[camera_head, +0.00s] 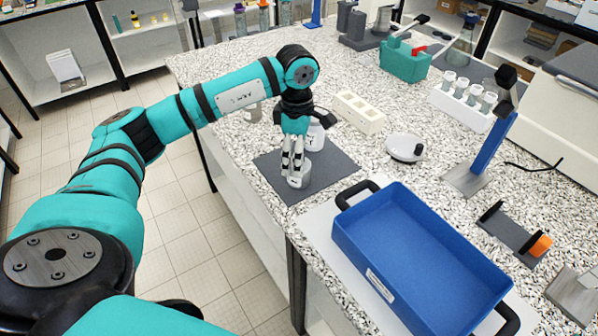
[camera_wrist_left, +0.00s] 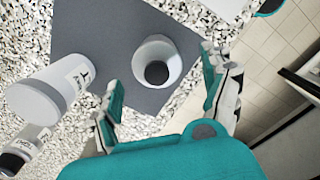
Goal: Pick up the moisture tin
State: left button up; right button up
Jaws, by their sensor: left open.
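The moisture tin (camera_head: 300,178), a small pale grey cylinder, stands upright on the dark grey mat (camera_head: 333,172). In the left wrist view the tin (camera_wrist_left: 147,51) shows from above as a round rim with something dark inside. My left gripper (camera_head: 293,158) points down at the tin in the head view and partly covers it. In the left wrist view the left gripper's fingers (camera_wrist_left: 164,92) are spread apart, with nothing between them; the tin lies just beyond the gap. My right gripper is in neither view.
A white labelled bottle (camera_head: 316,136) stands close behind the tin; a smaller jar (camera_head: 253,112) stands farther left. A white block with holes (camera_head: 358,112) and a white round dish (camera_head: 405,148) lie behind. A blue tray (camera_head: 415,262) fills the front right.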

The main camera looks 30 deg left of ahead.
pick_arm(q)
notch_tip(320, 180, down, 2)
jog(key=f+p, duration=0.2)
jog(key=f, duration=0.2)
jog(key=shift+a+f, duration=0.2)
jog(key=shift+f, duration=0.3)
jog(key=shift+w, duration=0.1)
jog(key=c, duration=1.2)
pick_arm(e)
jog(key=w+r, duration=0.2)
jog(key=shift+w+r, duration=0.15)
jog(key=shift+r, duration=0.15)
